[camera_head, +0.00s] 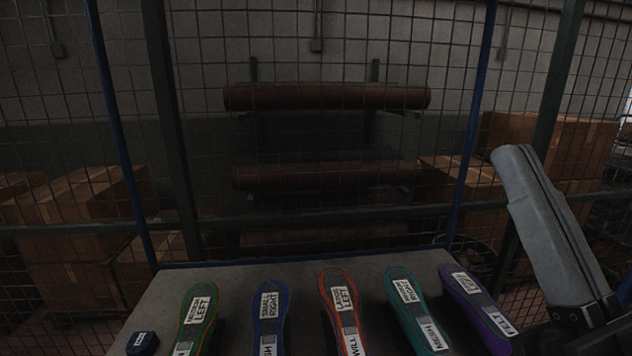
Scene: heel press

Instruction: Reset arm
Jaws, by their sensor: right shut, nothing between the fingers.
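My right gripper (517,158) stands at the right side of the head view, raised and tilted to the left. Its long grey fingers lie together and hold nothing. It is right of the purple-edged shoe sole piece (470,289) and apart from it. My left gripper is out of view. On the grey table (238,284) lie labelled sole pieces in a row: green (188,323), blue (269,328), orange (333,285), teal (410,309) and purple. Their near ends are cut off or hidden at the bottom edge.
A small dark blue labelled block (142,343) sits at the table's left front. Behind the table is a wire mesh fence with blue posts (118,140). Brown rolls (326,97) and cardboard boxes (75,225) stand beyond it. Space above the table is clear.

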